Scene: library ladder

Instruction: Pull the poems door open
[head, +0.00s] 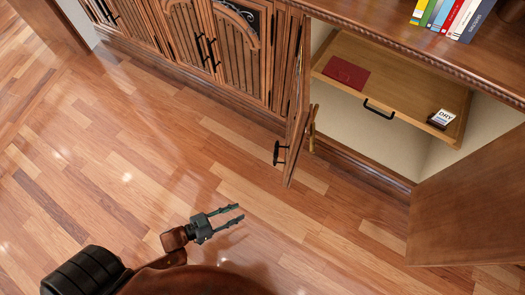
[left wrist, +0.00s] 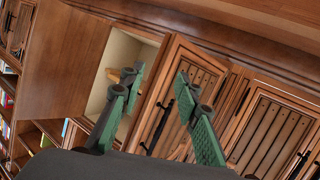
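A carved wooden cabinet door (head: 298,125) stands swung open, seen nearly edge-on, with a black handle (head: 279,153) on its outer face. A plain brown door (head: 470,205) stands open at the right of the same compartment. No label shows which one is the poems door. My left gripper (head: 241,213) is open and empty over the floor, in front of and apart from the carved door. In the left wrist view its two green fingers (left wrist: 160,75) are spread, with cabinet doors beyond. My right gripper is not in view.
Inside the open compartment, a wooden shelf or drawer (head: 405,75) holds a dark red book (head: 346,73) and a small box marked DRY (head: 441,118). A brass-coloured piece (head: 312,128) shows beside the carved door. Shut doors (head: 190,40) line the left. The floor (head: 110,150) is clear.

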